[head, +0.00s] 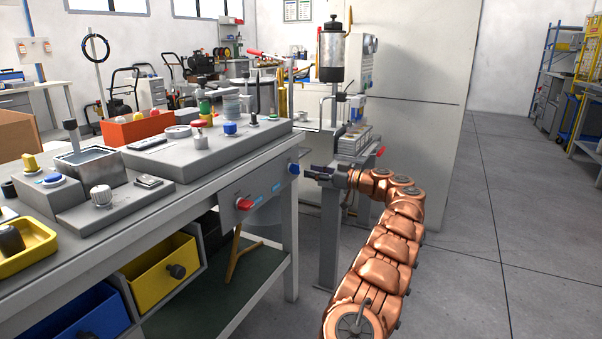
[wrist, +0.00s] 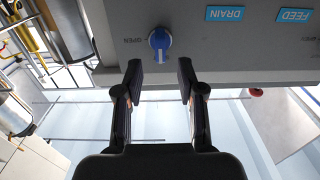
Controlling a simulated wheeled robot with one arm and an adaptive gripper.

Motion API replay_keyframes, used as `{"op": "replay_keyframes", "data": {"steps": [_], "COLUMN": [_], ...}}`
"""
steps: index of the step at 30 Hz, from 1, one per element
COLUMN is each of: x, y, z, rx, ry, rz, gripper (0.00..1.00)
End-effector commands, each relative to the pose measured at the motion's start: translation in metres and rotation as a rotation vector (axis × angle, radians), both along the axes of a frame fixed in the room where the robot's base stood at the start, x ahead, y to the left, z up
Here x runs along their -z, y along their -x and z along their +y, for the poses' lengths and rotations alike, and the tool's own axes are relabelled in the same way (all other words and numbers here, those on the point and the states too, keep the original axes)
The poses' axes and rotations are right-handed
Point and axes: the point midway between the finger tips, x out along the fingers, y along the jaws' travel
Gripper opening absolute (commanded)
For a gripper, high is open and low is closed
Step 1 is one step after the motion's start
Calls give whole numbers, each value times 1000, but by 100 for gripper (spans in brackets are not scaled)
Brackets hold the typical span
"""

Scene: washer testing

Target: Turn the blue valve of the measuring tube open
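The blue valve (head: 294,168) is a round knob on the side panel of the workbench, near its right end. In the wrist view the blue valve (wrist: 159,40) has a pale ridge and lies just beyond the fingertips, roughly centred between them. My gripper (head: 322,172) is to the right of the valve in the head view. In the wrist view my gripper (wrist: 160,75) is open and empty, with a finger on either side and a visible gap to the knob. The measuring tube cannot be made out for certain.
A red knob (head: 244,203) sits on the same panel, left of the blue one. Blue DRAIN (wrist: 225,13) and FEED (wrist: 294,15) labels are beside the valve. A machine stand (head: 330,235) is close behind my gripper. The floor (head: 500,250) at right is clear.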

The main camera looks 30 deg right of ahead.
Motion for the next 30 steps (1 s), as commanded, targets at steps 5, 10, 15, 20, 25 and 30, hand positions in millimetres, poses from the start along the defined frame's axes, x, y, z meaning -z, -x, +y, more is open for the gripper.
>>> {"op": "replay_keyframes", "data": {"steps": [5,10,15,20,25,30], "x": [2,1,1,0,0,1], "y": [-21,-35,-42,-43,-43,-43], "z": [13,20,24,25,25,24], "rx": [-3,1,3,3,3,3], "ry": [0,0,-1,-1,-2,-2], "rz": [2,1,2,2,2,2], "gripper": [39,39,39,39,38,20]}}
